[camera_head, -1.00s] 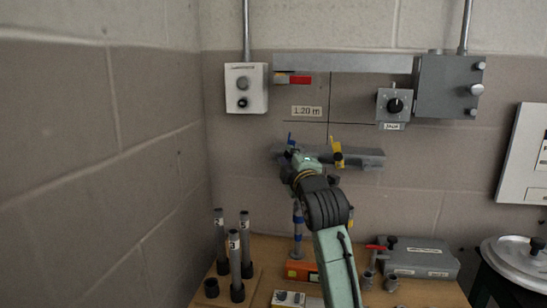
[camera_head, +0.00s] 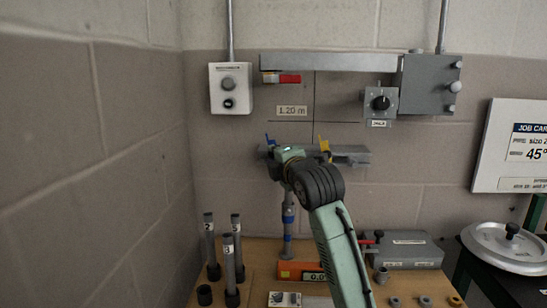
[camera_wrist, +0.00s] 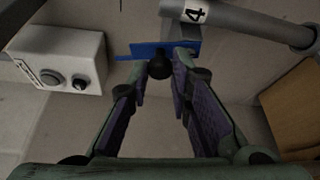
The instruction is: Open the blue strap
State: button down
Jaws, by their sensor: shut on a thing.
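The blue strap (camera_head: 270,140) is at the left part of the grey wall rail (camera_head: 352,155); most of it is hidden behind my gripper (camera_head: 279,157) in the head view. In the wrist view it shows as a flat blue piece (camera_wrist: 165,48) with a black ball knob (camera_wrist: 160,66). My gripper also shows in the wrist view (camera_wrist: 162,85). It is shut on the knob of the strap, near its fingertips. A grey pipe marked 4 (camera_wrist: 245,22) lies beside the blue piece.
A yellow strap (camera_head: 324,145) is just right of my gripper on the rail. Upright numbered tubes (camera_head: 229,262), an orange gauge (camera_head: 300,270) and a grey case (camera_head: 408,250) stand on the bench below. A white button box (camera_head: 230,88) is on the wall at upper left.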

jog(key=shift+d+r, duration=0.15)
jog(key=c, duration=1.8)
grip_release()
jog(key=shift+o, duration=0.2)
jog(key=shift+w, duration=0.1)
jog(key=v, duration=1.2)
